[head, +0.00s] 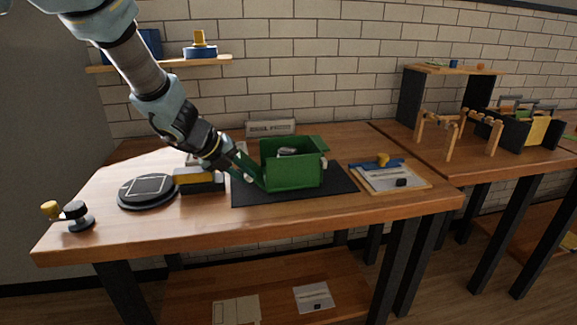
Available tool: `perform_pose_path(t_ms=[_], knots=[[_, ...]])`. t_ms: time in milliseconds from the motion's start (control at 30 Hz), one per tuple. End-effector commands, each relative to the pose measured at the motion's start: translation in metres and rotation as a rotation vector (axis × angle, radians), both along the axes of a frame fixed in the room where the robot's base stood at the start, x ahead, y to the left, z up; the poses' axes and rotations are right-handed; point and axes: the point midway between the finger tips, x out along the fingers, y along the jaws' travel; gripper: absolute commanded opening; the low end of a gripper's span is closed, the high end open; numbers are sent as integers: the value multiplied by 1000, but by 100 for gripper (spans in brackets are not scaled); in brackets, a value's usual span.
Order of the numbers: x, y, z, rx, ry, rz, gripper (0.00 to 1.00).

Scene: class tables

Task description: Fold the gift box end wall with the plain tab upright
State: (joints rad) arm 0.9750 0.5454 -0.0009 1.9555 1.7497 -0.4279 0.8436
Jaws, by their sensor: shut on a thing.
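The green gift box (292,174) stands on a dark mat (345,185) in the middle of the near table. Its front long wall is upright, and something pale shows inside. At its left end a green end wall (256,184) leans outward, tilted up to the left. My gripper (243,172) comes down from the upper left and is shut on this end wall. My gripper hides part of it, and I cannot make out its tab. At the right end a green flap (319,143) sticks out near the top.
Left of the mat are a black and yellow block (199,180), a round dark stand (148,191) and a yellow-knobbed object (72,213). A clipboard (390,178) lies to the right. A wall shelf (165,63) is behind my arm. The table's front strip is clear.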

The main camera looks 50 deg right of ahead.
Motion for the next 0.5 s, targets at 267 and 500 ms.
perform_pose_path(t_ms=[267,500], knots=[[1,1,-1,3,-1,1,0],[-1,-1,3,24,-16,0,0]])
